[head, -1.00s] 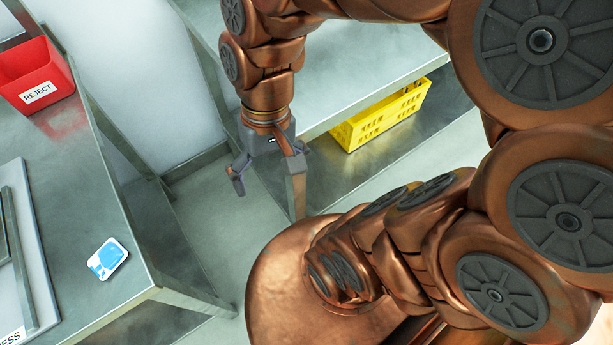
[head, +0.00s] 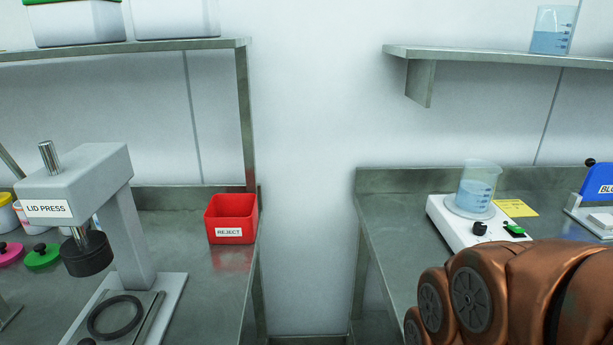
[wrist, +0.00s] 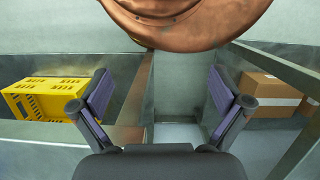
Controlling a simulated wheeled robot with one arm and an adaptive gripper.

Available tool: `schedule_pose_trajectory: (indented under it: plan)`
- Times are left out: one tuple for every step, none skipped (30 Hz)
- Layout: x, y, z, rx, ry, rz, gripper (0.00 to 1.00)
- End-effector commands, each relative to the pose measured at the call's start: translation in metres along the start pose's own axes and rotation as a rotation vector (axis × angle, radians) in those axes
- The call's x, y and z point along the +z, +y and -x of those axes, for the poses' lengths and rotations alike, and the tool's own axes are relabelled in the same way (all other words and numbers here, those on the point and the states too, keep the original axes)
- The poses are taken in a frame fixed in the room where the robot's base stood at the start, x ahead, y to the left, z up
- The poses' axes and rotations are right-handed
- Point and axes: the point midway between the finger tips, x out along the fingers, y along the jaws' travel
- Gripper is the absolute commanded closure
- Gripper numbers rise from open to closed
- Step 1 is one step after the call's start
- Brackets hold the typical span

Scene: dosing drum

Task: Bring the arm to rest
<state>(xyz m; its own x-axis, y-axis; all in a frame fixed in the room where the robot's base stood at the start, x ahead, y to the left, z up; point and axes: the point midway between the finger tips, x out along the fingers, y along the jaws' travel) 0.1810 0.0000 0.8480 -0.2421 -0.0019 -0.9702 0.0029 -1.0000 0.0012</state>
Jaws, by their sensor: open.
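My gripper (wrist: 160,110) is open and empty in the wrist view, its two fingers spread wide with nothing between them. It points down at the floor between two steel benches, with a copper part of my own body at the top of that view. In the head view, only copper links of my arm (head: 500,295) show at the lower right, in front of the right bench. The gripper itself is out of the head view.
In the wrist view, a yellow crate (wrist: 45,98) lies left and cardboard boxes (wrist: 270,95) right. In the head view, the lid press (head: 85,190) and red reject bin (head: 231,218) stand on the left bench. A beaker (head: 477,187) sits on a white device (head: 455,226) on the right bench.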

Motion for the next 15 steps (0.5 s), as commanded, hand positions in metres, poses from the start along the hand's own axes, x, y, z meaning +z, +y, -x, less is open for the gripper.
schedule_pose_trajectory:
  plan:
    - [0.003,0.000,0.017,0.000,0.006,0.000,0.00]
    - [0.004,0.000,0.023,0.000,0.009,0.000,0.00]
    - [0.006,0.000,0.029,0.000,0.012,-0.001,0.00]
    - [0.007,0.000,0.034,0.000,0.015,-0.001,0.00]
    - [0.008,0.000,0.041,0.000,0.019,-0.001,0.00]
    - [0.009,0.000,0.048,0.000,0.023,-0.001,0.00]
    - [0.010,0.000,0.054,0.000,0.026,-0.001,0.00]
    - [0.011,0.000,0.060,-0.001,0.030,-0.001,0.00]
    - [0.013,0.000,0.068,-0.001,0.034,-0.001,0.00]
    - [0.014,0.000,0.074,-0.001,0.038,-0.001,0.00]
    - [0.015,0.000,0.080,-0.001,0.041,-0.001,0.00]
    - [0.016,0.000,0.088,-0.001,0.046,-0.001,0.00]
    - [0.017,0.000,0.093,-0.001,0.050,-0.001,0.00]
    - [0.018,0.000,0.099,-0.001,0.053,-0.001,0.00]
    - [0.020,0.000,0.107,-0.001,0.058,-0.002,0.00]
